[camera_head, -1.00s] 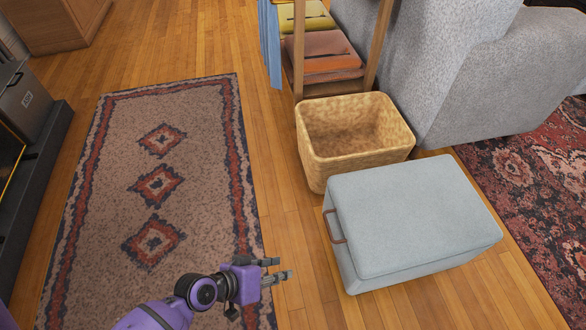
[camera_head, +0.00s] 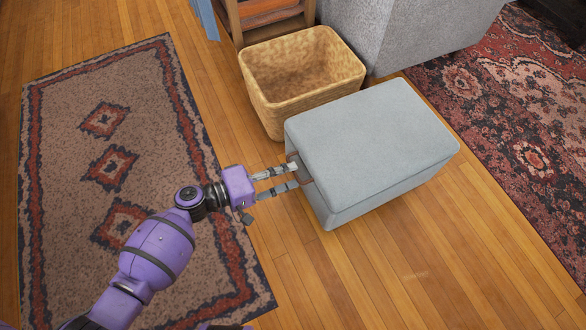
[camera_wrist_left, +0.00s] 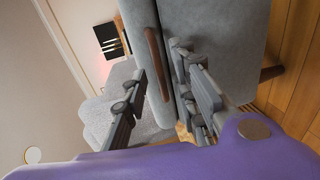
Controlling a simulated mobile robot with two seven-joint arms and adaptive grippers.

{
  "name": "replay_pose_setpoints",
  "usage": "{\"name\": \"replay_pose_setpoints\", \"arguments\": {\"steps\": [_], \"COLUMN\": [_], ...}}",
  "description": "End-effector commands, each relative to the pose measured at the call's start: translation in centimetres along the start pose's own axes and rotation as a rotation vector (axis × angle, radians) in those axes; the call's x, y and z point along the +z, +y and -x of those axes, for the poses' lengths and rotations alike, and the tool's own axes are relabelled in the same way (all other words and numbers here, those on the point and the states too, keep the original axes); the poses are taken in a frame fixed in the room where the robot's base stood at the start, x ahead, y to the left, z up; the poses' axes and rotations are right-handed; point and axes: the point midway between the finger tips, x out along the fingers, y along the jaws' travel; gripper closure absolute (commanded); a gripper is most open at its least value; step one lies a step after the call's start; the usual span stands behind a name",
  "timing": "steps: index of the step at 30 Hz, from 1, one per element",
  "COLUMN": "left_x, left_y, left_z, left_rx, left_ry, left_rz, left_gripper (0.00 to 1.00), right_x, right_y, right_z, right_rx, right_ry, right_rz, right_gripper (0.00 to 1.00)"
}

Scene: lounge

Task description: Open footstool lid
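The light grey footstool (camera_head: 375,140) stands on the wooden floor with its lid (camera_head: 370,125) down. A brown strap handle (camera_head: 303,176) is on its left end, partly hidden by my fingers; it also shows in the left wrist view (camera_wrist_left: 158,63), beside the lid's seam. My left gripper (camera_head: 295,176) is at this handle with its fingers apart. In the left wrist view the handle lies between the two fingers (camera_wrist_left: 160,75), with a gap to the left finger. Contact with the right finger is unclear. My right gripper is out of view.
A woven basket (camera_head: 303,75) stands directly behind the footstool, close to its back left side. A grey sofa (camera_head: 400,35) is behind. A patterned rug (camera_head: 70,170) lies left and a red rug (camera_head: 490,90) right. The floor in front is clear.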

Motion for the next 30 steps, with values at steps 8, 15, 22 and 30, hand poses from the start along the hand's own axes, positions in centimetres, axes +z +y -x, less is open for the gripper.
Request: {"name": "replay_pose_setpoints", "arguments": {"steps": [8, 15, 22, 30], "left_x": [0.1, 0.0, 0.0, 0.0], "left_y": [-0.1, 0.0, 0.0, 0.0], "left_z": [-2.5, -2.5, -2.5, -2.5], "left_rx": [-0.001, -0.001, -0.001, -0.001], "left_ry": [-0.001, 0.000, 0.000, 0.000], "left_rz": [0.000, 0.000, 0.000, 0.000], "left_gripper": [0.74, 0.74, 1.00, 1.00], "right_x": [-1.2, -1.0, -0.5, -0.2], "right_y": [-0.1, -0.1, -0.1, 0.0], "right_z": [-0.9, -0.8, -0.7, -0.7], "right_rx": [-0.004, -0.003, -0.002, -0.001], "right_ry": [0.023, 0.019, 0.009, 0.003], "right_rz": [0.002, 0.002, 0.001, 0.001], "right_gripper": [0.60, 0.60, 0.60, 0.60]}}
